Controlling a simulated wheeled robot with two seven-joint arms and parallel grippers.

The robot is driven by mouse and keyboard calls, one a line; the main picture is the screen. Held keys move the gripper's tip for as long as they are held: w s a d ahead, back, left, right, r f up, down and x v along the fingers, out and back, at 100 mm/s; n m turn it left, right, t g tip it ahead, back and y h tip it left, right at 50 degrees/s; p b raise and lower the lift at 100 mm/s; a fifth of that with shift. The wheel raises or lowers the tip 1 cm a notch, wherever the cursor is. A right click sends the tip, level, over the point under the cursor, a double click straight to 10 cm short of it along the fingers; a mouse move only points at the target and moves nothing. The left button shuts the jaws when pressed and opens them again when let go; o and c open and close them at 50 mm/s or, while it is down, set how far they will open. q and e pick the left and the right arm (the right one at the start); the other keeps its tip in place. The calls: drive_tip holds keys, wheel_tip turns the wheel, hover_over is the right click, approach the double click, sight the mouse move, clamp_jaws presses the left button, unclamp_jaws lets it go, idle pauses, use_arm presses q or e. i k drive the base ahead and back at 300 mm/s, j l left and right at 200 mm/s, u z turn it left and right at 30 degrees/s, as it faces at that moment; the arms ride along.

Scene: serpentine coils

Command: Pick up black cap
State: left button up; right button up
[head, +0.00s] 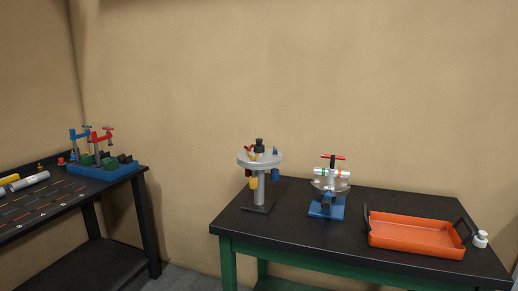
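A small black piece (259,146) stands on top of the round grey disc stand (245,159) on the green-legged table. It looks like a cap, but it is too small to be sure. Small blue, yellow and red pieces sit on or hang from the disc around it. Other small dark pieces (124,158) sit on the blue base (100,172) on the left table; I cannot tell whether any is a cap. Neither of my grippers is in view.
The black-topped table (300,240) also holds a blue vise-like fixture (326,207) with a red handle, an orange tray (415,236) with black handles, and a white bottle (481,239). A left table (60,205) holds tools. Floor shows between the tables.

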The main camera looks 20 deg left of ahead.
sight(259, 148)
drive_tip(key=i+j+z, duration=0.1)
drive_tip(key=i+j, duration=0.25)
drive_tip(key=j, duration=0.25)
drive_tip(key=i+j+z, duration=0.15)
drive_tip(key=j, duration=0.2)
drive_tip(key=i+j, duration=0.2)
drive_tip(key=j, duration=0.15)
drive_tip(key=i+j+z, duration=0.15)
drive_tip(key=j, duration=0.15)
drive_tip(key=i+j, duration=0.15)
drive_tip(key=j, duration=0.2)
drive_tip(key=i+j+z, duration=0.15)
drive_tip(key=j, duration=0.2)
